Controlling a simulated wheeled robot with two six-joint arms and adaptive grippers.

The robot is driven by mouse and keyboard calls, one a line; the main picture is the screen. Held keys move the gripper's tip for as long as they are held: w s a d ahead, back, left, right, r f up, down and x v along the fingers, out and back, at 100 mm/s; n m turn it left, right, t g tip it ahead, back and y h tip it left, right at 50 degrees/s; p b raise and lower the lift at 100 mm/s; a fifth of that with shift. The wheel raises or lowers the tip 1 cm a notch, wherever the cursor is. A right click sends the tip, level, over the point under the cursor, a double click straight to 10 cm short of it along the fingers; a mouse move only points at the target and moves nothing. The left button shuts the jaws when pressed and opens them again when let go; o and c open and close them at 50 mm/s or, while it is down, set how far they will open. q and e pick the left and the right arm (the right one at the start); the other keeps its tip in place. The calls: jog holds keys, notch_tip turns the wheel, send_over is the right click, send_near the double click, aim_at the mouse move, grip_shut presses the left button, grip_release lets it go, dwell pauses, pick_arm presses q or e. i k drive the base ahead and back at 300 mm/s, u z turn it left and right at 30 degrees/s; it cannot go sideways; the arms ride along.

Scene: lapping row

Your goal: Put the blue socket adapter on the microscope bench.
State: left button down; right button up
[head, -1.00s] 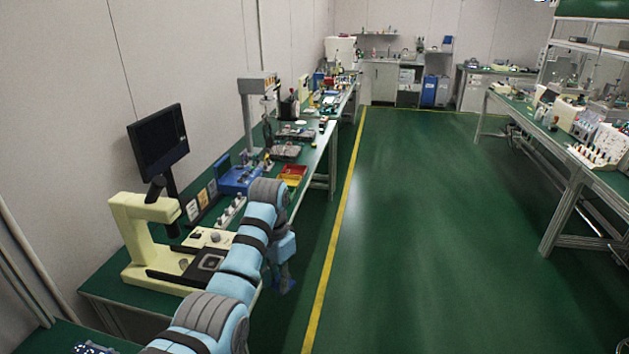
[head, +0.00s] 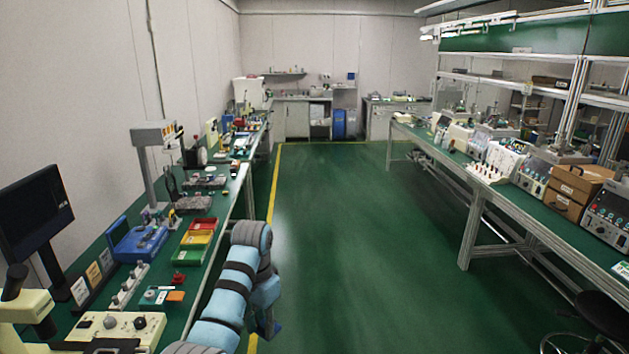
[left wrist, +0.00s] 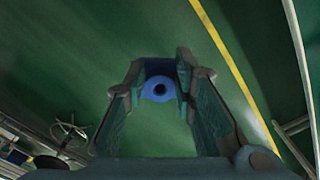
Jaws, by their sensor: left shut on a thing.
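My left gripper (left wrist: 160,72) is shut on the blue socket adapter (left wrist: 158,90), which shows as a blue ring with a dark hole between the fingers in the left wrist view. In the head view my left gripper (head: 265,322) hangs low over the aisle, to the right of the left bench row, and the adapter is hard to make out there. A cream microscope (head: 28,306) is cut off at the lower left, by a dark monitor (head: 36,215). The bench (head: 180,310) under them has a green top. My right gripper is out of view.
Nearby on the left row are a blue case (head: 137,241), red, yellow and green trays (head: 195,240) and a cream control box (head: 112,328). The green aisle floor (head: 345,240) is clear. A stool (head: 600,315) stands at the lower right, beside the right bench row.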

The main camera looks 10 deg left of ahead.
aim_at(167, 250)
jog(key=z, duration=0.05)
jog(key=i, duration=2.75)
jog(key=u, duration=0.65)
jog(key=i, duration=1.7)
jog(key=u, duration=2.1)
jog(key=i, duration=0.95)
jog(key=u, duration=0.7)
